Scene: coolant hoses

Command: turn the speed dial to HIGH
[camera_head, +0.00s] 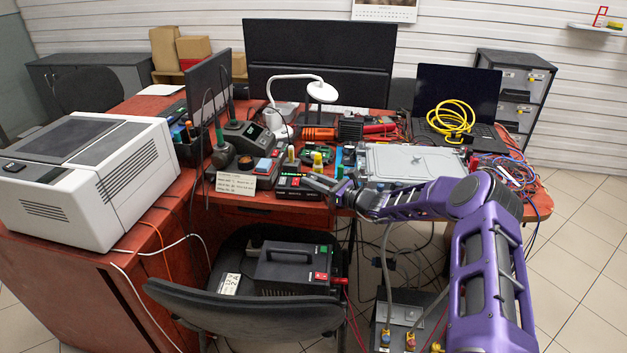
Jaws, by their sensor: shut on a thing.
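My gripper (312,182) reaches in from the right at the front edge of the red desk (260,200). Its fingers are at the right side of a small black device (288,187) with a green lit display and red-and-white labels. They are closed on a small part there, which fits the speed dial, but the fingers hide it. The dial's pointer and its HIGH mark are too small to read in this view.
A cream label card (236,184) stands left of the device. A silver case (415,162) lies close behind my arm. A white printer-like machine (95,175) is at the left. A chair (255,315) and a black power unit (292,268) are below the desk edge.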

